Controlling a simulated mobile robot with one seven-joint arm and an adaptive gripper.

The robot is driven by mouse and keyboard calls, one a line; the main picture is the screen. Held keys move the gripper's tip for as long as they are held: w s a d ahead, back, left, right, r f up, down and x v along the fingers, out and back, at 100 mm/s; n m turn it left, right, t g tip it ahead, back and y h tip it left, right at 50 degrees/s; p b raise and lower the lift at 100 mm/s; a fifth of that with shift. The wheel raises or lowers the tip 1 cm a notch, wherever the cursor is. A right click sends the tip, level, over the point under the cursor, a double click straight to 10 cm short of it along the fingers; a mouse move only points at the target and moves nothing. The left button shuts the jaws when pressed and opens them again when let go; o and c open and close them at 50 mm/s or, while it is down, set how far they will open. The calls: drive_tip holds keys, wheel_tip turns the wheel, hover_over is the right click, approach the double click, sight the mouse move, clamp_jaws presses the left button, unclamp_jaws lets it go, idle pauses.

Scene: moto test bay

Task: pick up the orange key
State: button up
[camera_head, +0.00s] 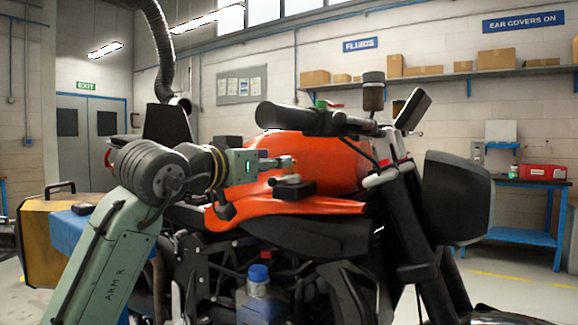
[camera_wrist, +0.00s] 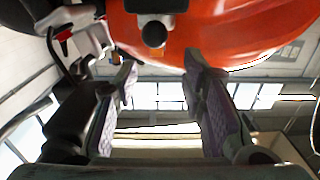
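The wrist view shows a dark block with a round knob (camera_wrist: 153,34) beyond the fingers, against the orange tank.
The handlebar (camera_head: 300,119) runs above and behind my gripper, with a mirror (camera_head: 413,108) and headlight (camera_head: 457,198) to the right. A blue-capped bottle (camera_head: 258,280) stands low on the bike. A blue bench (camera_head: 525,240) is far right.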

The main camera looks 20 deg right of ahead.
sight(291, 170)
drive_tip(key=p+x, duration=0.1)
drive_tip(key=x, duration=0.5)
drive_tip(key=shift+d, duration=0.4)
clamp_jaws()
